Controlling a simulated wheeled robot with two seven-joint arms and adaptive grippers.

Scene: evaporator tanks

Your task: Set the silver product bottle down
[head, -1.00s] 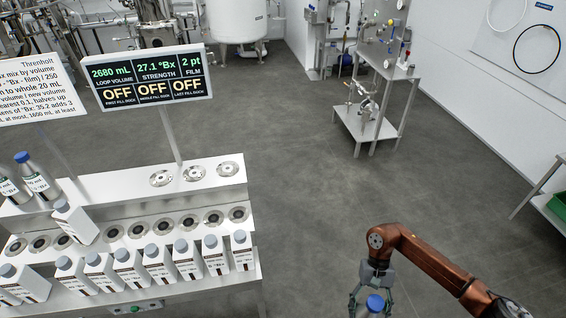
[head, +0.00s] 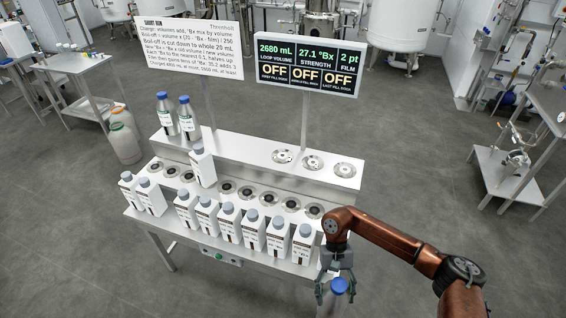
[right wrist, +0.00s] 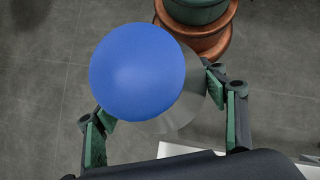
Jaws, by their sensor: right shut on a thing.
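The silver product bottle with a blue cap (head: 339,287) is in my right gripper (head: 336,290), at the bottom of the head view, in front of the bench's right end. In the right wrist view its blue cap (right wrist: 138,72) hides much of the silver body (right wrist: 185,100). The green-padded fingers (right wrist: 165,108) are on both sides of the bottle and shut on it. The bottle looks held clear of the bench; what is below it is hidden. Two similar silver bottles with blue caps (head: 188,117) stand on the bench's upper shelf at left. My left gripper is not in view.
The bench (head: 245,155) carries a front row of several white bottles (head: 228,222), a row of round sockets, and three metal docks (head: 313,163) on its upper shelf. A display (head: 309,65) and a text sign (head: 187,50) rise above.

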